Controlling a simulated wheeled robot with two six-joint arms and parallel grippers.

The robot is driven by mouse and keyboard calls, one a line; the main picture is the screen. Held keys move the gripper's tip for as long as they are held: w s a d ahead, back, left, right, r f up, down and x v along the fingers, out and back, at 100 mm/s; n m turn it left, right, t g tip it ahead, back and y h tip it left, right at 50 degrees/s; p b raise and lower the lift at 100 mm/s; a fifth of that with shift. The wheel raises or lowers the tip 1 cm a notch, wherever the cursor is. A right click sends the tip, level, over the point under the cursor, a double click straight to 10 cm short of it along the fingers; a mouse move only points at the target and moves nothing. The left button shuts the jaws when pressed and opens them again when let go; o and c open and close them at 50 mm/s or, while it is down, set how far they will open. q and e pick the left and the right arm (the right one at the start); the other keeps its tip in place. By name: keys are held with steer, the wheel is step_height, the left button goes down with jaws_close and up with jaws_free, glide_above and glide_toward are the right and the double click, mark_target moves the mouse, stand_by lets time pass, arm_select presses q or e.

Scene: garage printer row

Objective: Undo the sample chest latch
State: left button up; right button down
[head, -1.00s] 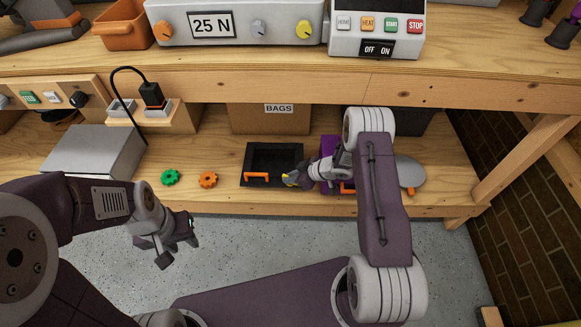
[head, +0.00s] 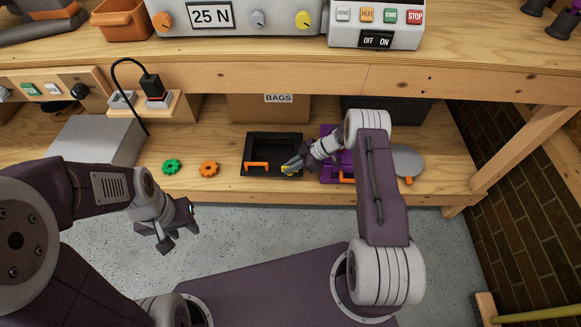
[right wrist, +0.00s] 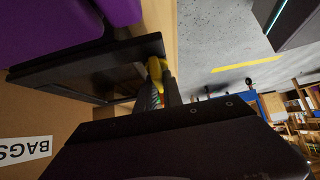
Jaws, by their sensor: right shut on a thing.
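The black chest (head: 297,139) sits on the lower shelf, with an orange handle (head: 257,165) at its front left. A yellow latch (head: 287,170) is at its front right edge. The dark chest (right wrist: 85,70) and yellow latch (right wrist: 157,70) also show in the right wrist view. My right gripper (head: 290,168) is shut on the yellow latch; the fingers partly hide it, so its exact position is hard to tell. My left gripper (head: 178,238) is open and empty, in front of the shelf over the floor.
A purple box (head: 332,170) stands close to the right of the black chest, partly behind my right arm. A grey round piece (head: 407,160) lies further right. Green (head: 172,167) and orange (head: 209,169) knobs lie left. The upper bench overhangs the shelf.

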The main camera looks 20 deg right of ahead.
steer(key=shift+a, duration=0.1)
steer(key=c, duration=1.5)
jaws_free()
steer(key=shift+r, duration=0.35)
step_height(320, 180, up, 4)
steer(key=p, duration=0.3)
steer(key=shift+s+r, duration=0.1)
steer(key=shift+r, duration=0.15)
steer(key=s+d+r+p, duration=0.1)
steer(key=s+d+r, duration=0.1)
steer(key=s+d+r+p, duration=0.2)
steer(key=s+d, duration=0.1)
steer(key=s+d+r+p, duration=0.2)
steer(key=s+d, duration=0.1)
steer(key=shift+s, duration=0.15)
steer(key=shift+f, duration=0.1)
